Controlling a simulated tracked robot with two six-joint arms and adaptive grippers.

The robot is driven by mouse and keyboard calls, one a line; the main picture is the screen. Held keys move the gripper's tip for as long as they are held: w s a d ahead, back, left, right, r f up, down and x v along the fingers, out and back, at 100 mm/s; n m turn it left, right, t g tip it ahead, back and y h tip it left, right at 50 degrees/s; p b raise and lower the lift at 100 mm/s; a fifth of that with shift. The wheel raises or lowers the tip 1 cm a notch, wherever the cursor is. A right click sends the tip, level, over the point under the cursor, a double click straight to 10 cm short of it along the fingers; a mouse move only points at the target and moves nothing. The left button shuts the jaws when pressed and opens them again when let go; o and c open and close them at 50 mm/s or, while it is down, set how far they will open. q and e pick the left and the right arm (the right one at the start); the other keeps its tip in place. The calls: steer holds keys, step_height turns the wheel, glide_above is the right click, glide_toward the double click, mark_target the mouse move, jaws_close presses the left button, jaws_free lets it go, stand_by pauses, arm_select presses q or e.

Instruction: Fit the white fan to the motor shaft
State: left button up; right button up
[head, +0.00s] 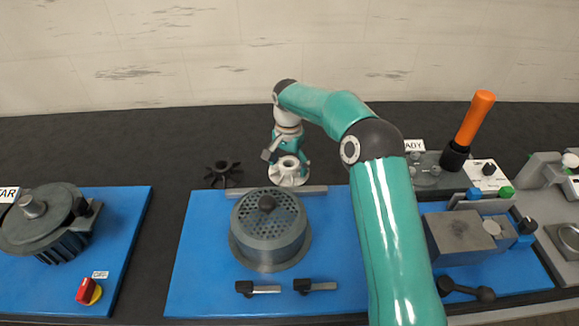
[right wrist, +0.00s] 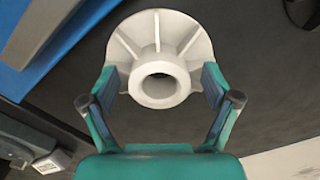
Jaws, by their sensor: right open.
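The white fan (head: 287,177) lies hub up on the dark table, just behind the blue mat with the perforated cover. It also shows in the right wrist view (right wrist: 160,66) as a vaned disc with a hollow hub. My right gripper (head: 288,161) is over the fan, open, with its fingers (right wrist: 160,85) on either side of the hub. I cannot tell whether they touch it. The motor (head: 42,226) stands on the left blue mat with a light shaft end (head: 33,205) on top. My left gripper is not in view.
A black fan (head: 222,174) lies left of the white one. A grey perforated cover (head: 269,228) and two black-handled tools (head: 259,289) are on the middle mat (head: 195,285). A vise (head: 460,236) and an orange handle (head: 475,118) stand at the right.

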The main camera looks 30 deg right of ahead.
steer(key=c, duration=1.4)
steer(key=shift+r, duration=0.1)
